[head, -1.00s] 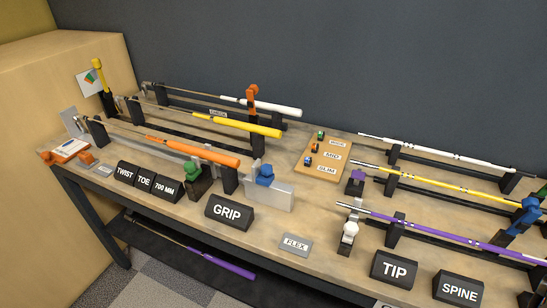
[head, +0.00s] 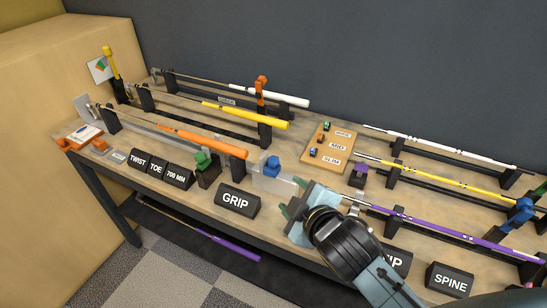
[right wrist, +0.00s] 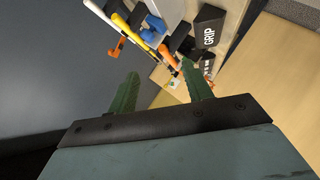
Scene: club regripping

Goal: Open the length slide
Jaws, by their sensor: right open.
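A silver plate with a blue knob (head: 271,166) stands at the grip end of the orange-gripped club (head: 205,143). A grey rail runs left from it behind the block marked 700 MM (head: 177,174). A green clamp (head: 204,160) on a dark post sits near the orange grip. I cannot tell for sure which part is the length slide. My right gripper (head: 296,198) is over the bench front, to the right of the blue knob, open and empty. In the right wrist view its green fingers (right wrist: 160,68) are spread, with the blue knob (right wrist: 155,22) beyond them. My left gripper is not in view.
The GRIP block (head: 237,201) stands at the bench front, left of my right gripper. White and yellow clubs rest on racks behind. A purple club (head: 440,228) lies to the right of my gripper, and my right arm partly covers the TIP block (head: 398,262).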

